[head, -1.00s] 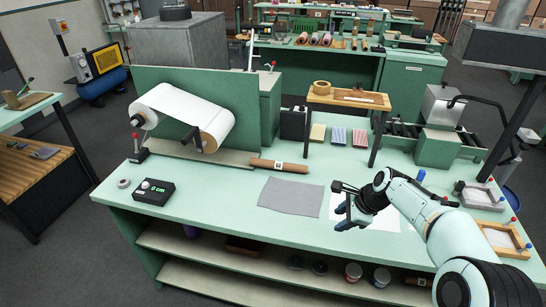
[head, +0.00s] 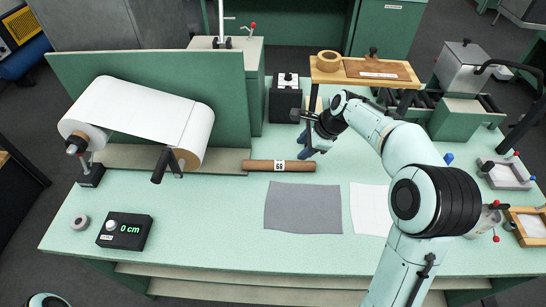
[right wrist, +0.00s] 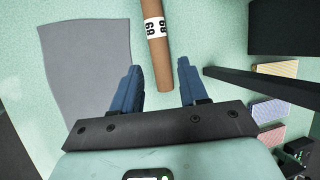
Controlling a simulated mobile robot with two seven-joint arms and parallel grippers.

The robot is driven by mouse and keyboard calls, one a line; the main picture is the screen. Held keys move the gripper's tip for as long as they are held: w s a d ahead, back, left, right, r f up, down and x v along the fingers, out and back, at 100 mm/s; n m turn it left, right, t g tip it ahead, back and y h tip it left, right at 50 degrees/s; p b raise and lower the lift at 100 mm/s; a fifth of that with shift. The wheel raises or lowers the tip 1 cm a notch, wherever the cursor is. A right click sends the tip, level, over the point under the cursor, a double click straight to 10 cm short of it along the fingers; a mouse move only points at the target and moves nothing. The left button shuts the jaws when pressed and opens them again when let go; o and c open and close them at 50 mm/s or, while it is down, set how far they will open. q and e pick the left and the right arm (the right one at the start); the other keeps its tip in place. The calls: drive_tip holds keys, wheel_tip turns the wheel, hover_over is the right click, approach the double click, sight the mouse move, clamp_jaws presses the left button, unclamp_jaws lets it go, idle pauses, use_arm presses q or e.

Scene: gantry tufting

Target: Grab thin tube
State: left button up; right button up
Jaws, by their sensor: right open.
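The thin tube is a brown cardboard roll (head: 262,166) with a white number label, lying on the green table in front of the green upright panel. In the right wrist view the tube (right wrist: 162,70) runs away from the camera, its near end lying in the gap between the fingertips as seen there. My right gripper (head: 305,146) is open and empty, near the tube's right end in the head view. Its blue fingers (right wrist: 159,80) stand apart on either side of the tube's line; I cannot tell how high above it they are. My left gripper is not in view.
A large white roll (head: 150,115) on a stand is left of the tube. A grey cloth (head: 302,208) and white sheet (head: 369,208) lie in front. A small wooden-topped stand (head: 350,75) with dark legs is close behind my right gripper. A digital counter (head: 125,232) sits front left.

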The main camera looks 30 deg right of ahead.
hover_over(288, 164)
drive_tip(key=s+d, duration=0.1)
drive_tip(key=s, duration=0.1)
wheel_tip(288, 164, down, 6)
drive_tip(key=shift+s+d+r, duration=0.1)
drive_tip(key=shift+s+r, duration=0.05)
drive_tip(key=shift+r, duration=0.05)
drive_tip(key=shift+w+f, duration=0.3)
drive_tip(key=shift+f, duration=0.2)
drive_tip(key=x, duration=0.5)
drive_tip(key=shift+s, duration=0.1)
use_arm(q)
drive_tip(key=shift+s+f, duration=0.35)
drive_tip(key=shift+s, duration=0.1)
use_arm(e)
drive_tip(key=c, duration=0.7)
